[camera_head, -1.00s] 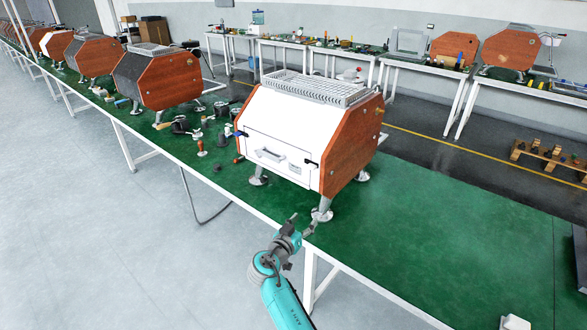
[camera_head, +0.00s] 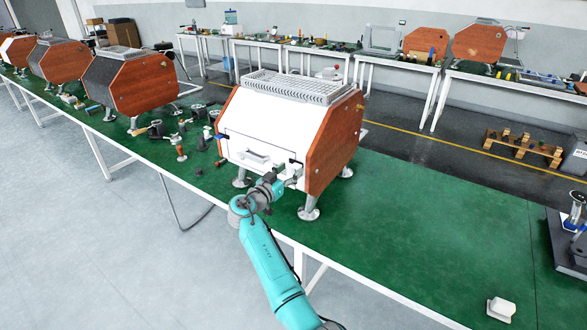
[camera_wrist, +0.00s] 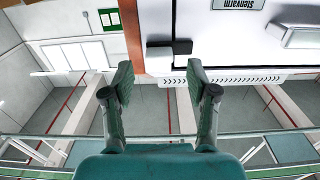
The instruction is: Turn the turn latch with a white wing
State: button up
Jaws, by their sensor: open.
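The white espresso machine (camera_head: 268,122) stands on the green table with red-brown wooden sides. In the head view my gripper (camera_head: 289,177) is at the front right corner of the machine and partly covers that area. A blue-marked latch (camera_head: 219,137) is at the panel's left.
A pale drawer handle (camera_head: 258,160) is on the front panel; it also shows in the wrist view (camera_wrist: 305,38). The machine's metal feet (camera_head: 309,208) are near my arm. Small tools (camera_head: 181,150) lie to the left. The green table (camera_head: 400,215) is largely clear to the right.

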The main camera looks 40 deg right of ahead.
aim_at(294, 167)
jog(key=shift+x, duration=1.55)
grip_shut()
